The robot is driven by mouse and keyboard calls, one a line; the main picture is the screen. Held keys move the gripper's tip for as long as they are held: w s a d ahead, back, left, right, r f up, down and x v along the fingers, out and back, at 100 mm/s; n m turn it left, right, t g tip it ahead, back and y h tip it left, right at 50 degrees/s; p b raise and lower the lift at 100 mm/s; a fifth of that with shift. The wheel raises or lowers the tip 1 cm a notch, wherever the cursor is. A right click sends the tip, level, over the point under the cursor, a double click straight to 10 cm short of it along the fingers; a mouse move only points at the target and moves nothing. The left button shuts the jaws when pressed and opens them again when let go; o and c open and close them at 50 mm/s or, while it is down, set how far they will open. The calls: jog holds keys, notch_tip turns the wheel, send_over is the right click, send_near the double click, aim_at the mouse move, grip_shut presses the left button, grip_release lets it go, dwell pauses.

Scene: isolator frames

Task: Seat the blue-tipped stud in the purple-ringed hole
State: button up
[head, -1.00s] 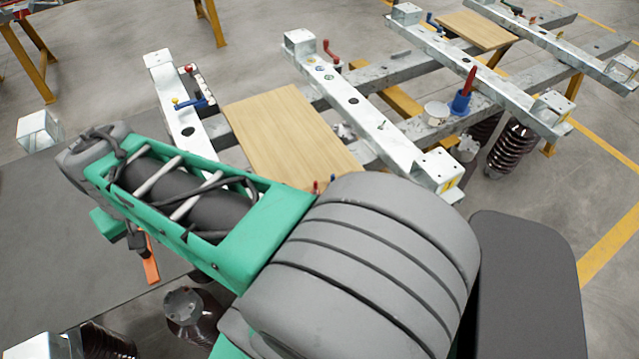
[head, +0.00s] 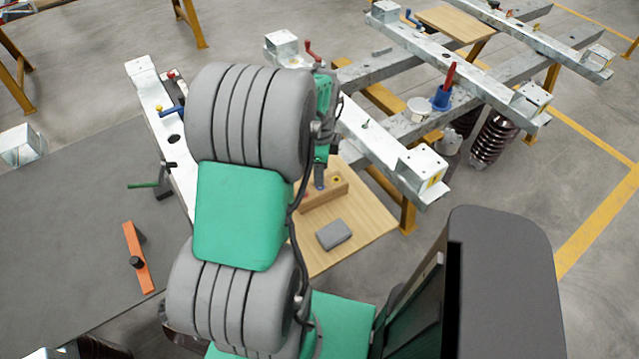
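My gripper (head: 320,178) points down at a wooden block (head: 328,197) on the light wood board. It is small here and partly hidden by my arm, so I cannot tell whether its fingers are open or hold something. A yellow-ringed spot shows on the block's top, right of my gripper. I cannot make out the blue-tipped stud; a small bluish patch at my gripper's tip is too small to name. The purple-ringed hole is not discernible; my arm covers much of the middle metal beam (head: 385,147).
A grey box (head: 334,234) lies on the wood board (head: 365,225). A blue cup (head: 441,98) with a red-handled tool and a white tub (head: 420,108) stand on a crossbar at right. Red-handled and blue-handled clamps sit on the beams. An orange bar (head: 138,258) lies at left.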

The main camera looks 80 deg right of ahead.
notch_tip(320, 180, down, 3)
jog(key=shift+r, duration=0.15)
jog(key=shift+c, duration=0.4)
grip_shut()
